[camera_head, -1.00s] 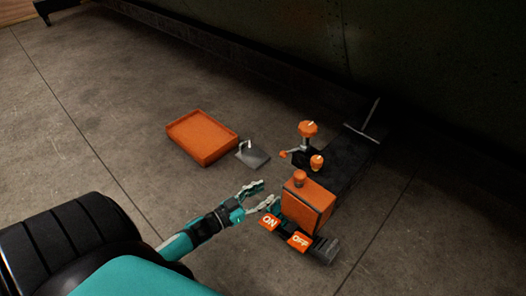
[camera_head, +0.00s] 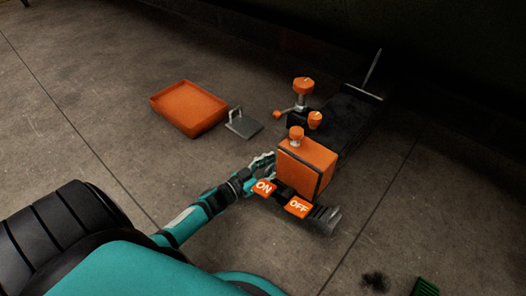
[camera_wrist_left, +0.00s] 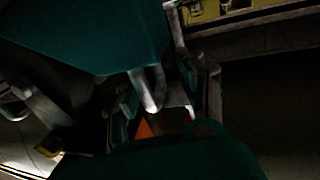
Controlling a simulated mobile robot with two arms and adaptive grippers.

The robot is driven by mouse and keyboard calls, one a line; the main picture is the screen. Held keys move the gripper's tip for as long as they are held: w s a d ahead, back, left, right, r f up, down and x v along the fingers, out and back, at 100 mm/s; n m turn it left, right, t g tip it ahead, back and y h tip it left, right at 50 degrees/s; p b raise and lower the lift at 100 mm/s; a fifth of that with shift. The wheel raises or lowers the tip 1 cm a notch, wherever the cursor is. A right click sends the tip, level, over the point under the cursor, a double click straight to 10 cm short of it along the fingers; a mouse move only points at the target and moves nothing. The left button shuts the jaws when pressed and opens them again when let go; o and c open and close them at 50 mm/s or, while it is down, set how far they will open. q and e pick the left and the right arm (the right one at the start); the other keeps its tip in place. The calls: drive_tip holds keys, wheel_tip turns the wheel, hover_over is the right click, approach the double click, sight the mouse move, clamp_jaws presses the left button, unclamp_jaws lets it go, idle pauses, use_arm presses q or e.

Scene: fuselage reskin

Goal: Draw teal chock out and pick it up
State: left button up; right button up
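I cannot make out the teal chock for sure in the head view; where my left gripper (camera_head: 263,165) meets the machine, teal parts blend together. The gripper is at the left side of the machine's orange block (camera_head: 305,167), just above the ON pedal (camera_head: 264,187). Its fingers look close to or touching the block, and the far finger is partly hidden, so its opening does not show. In the dark left wrist view, large teal surfaces (camera_wrist_left: 90,35) fill the top and bottom, with metal finger links and an orange patch (camera_wrist_left: 145,130) between them. My right gripper is out of view.
An orange tray (camera_head: 189,108) and a grey plate with a handle (camera_head: 243,123) lie left of the machine. An OFF pedal (camera_head: 298,207) and orange knobs (camera_head: 303,86) stick out. A green ridged object (camera_head: 425,287) shows at lower right.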

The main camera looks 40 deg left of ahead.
use_arm(q)
drive_tip(key=shift+w+d, duration=0.15)
drive_tip(key=shift+w, duration=0.25)
clamp_jaws()
idle(0.4)
